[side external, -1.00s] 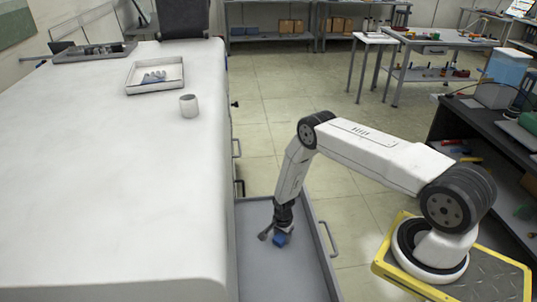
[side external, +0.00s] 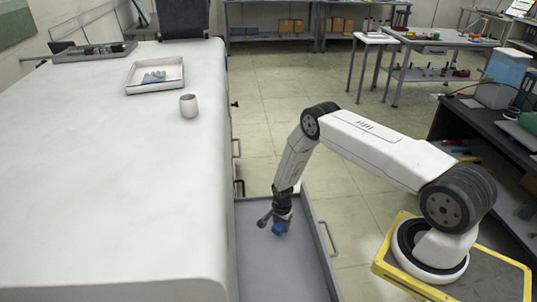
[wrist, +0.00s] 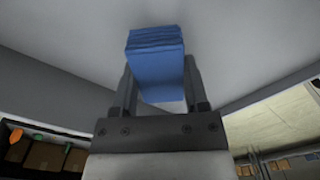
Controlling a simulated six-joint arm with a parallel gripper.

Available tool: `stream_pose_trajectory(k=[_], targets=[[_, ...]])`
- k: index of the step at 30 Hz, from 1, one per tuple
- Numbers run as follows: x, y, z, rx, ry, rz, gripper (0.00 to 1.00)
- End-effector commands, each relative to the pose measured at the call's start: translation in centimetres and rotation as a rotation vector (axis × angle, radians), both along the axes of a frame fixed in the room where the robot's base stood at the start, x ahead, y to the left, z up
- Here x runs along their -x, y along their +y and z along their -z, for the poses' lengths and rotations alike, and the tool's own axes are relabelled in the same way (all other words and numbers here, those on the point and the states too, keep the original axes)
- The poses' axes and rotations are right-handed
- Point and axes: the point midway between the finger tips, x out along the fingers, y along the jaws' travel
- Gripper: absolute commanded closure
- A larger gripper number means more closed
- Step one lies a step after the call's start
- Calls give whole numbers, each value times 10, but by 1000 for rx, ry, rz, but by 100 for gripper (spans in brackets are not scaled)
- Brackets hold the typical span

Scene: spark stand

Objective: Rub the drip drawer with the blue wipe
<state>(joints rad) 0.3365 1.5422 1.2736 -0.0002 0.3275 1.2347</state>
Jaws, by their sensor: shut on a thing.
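The drip drawer (side external: 270,270) is a grey, shallow open tray pulled out from the side of the white bench. Its grey floor also fills the upper part of the wrist view (wrist: 240,45). My gripper (side external: 276,222) is over the drawer towards its far end, pointing down. It is shut on the blue wipe (side external: 279,228), a folded blue block. In the wrist view the wipe (wrist: 156,60) sits between the two fingers and sticks out past their tips. I cannot tell whether the wipe touches the drawer floor.
The white bench (side external: 110,190) stands left of the drawer, with a grey cup (side external: 189,106) and a shallow tray (side external: 150,90) on top. A drawer handle (side external: 328,238) is on the right wall. The near part of the drawer is bare.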

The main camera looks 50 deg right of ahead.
Motion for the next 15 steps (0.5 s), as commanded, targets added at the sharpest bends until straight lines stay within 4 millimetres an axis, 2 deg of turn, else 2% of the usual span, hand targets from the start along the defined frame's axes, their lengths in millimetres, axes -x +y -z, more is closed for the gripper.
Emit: stream_pose_trajectory(k=[15], targets=[[-1,0,-46,1,-2,0,98]])
